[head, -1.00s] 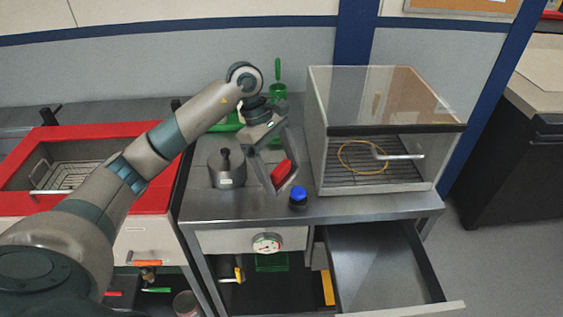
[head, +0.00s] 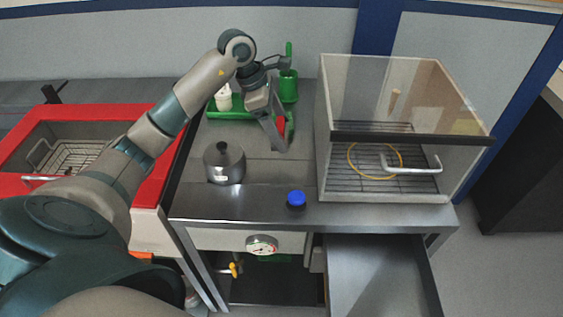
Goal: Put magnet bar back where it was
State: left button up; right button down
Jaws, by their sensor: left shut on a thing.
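My left gripper (head: 283,146) is in the head view above the back middle of the steel bench. It is shut on a red piece, which I take to be the magnet bar (head: 281,128); only a small part shows beside the finger. The gripper and bar are in front of the right end of a green tray (head: 228,115) at the back of the bench. I cannot tell whether the bar touches the tray. My right gripper is not in view.
A grey lidded pot (head: 224,163) and a blue-capped jar (head: 296,199) stand on the bench (head: 262,197). A clear-topped cabinet (head: 405,95) stands at right. A green holder (head: 288,87) is behind the gripper. A drawer (head: 378,275) hangs open below. A red-rimmed basin (head: 150,190) is at left.

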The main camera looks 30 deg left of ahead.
pick_arm(q)
jog(key=shift+w+f, duration=0.1)
jog(key=shift+f, duration=0.35)
notch_tip(320, 180, down, 5)
jog(key=shift+r+p, duration=0.2)
jog(key=shift+p, duration=0.95)
jog(key=shift+f, duration=0.4)
jog(key=shift+f+p, duration=0.4)
jog(key=shift+f, duration=0.2)
notch_tip(320, 180, down, 2)
jog(key=shift+f+p, duration=0.2)
jog(key=shift+p, duration=0.25)
jog(key=shift+f, duration=0.1)
